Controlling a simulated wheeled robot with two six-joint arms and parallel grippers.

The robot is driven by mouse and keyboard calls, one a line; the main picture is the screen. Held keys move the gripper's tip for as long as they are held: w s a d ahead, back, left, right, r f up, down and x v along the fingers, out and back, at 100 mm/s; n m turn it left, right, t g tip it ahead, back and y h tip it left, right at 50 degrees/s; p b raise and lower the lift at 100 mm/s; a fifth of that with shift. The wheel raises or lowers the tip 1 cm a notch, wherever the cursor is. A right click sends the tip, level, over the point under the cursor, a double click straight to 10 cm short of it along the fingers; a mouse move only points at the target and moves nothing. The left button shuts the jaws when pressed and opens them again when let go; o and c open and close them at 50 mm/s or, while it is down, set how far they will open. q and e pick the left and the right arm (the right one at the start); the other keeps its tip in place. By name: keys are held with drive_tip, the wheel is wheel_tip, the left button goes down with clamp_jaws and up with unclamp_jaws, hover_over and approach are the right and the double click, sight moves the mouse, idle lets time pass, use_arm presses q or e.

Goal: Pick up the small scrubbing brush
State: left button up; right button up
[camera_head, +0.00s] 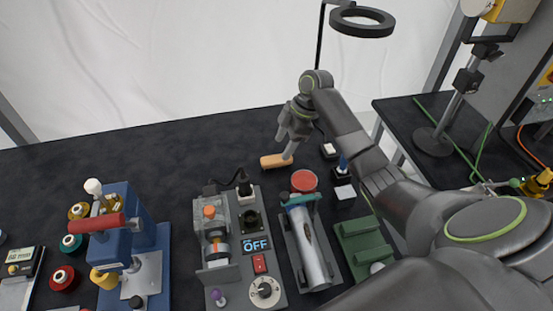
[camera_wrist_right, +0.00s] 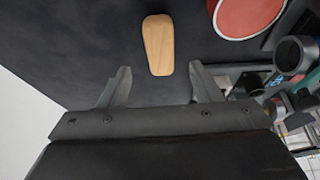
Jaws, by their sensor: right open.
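The small scrubbing brush (camera_head: 272,161) lies on the dark table towards the back, with its tan wooden back showing. Its bristles are hidden. In the right wrist view the brush (camera_wrist_right: 158,45) lies ahead of the open fingers, lined up with the gap between them. My right gripper (camera_head: 289,140) is just above and beside the brush in the head view, with its fingers pointing down. The same gripper (camera_wrist_right: 160,84) shows open and empty in the wrist view. My left gripper is out of view.
A red round dish (camera_head: 304,181) lies close to the right of the brush. A grey device with an OFF display (camera_head: 257,245) and a clear cylinder on a stand (camera_head: 311,250) stand nearer. A blue press (camera_head: 140,245) stands at left. The back left table is clear.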

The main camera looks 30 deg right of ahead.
sight(277, 158)
drive_tip(key=shift+a+f, duration=0.15)
drive_tip(key=shift+f, duration=0.1)
drive_tip(key=p+x, duration=0.1)
drive_tip(key=x, duration=0.2)
drive_tip(key=shift+f+p, duration=0.35)
drive_tip(key=shift+p, duration=0.05)
drive_tip(key=shift+a+f, duration=0.2)
drive_tip(key=shift+f, duration=0.3)
drive_tip(key=c, duration=1.1)
wheel_tip(277, 158, up, 9)
drive_tip(key=shift+w+f+b, duration=0.1)
drive_tip(key=shift+f+b, duration=0.05)
drive_tip(key=shift+b, duration=0.8)
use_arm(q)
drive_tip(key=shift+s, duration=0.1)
use_arm(e)
drive_tip(key=shift+r, duration=0.7)
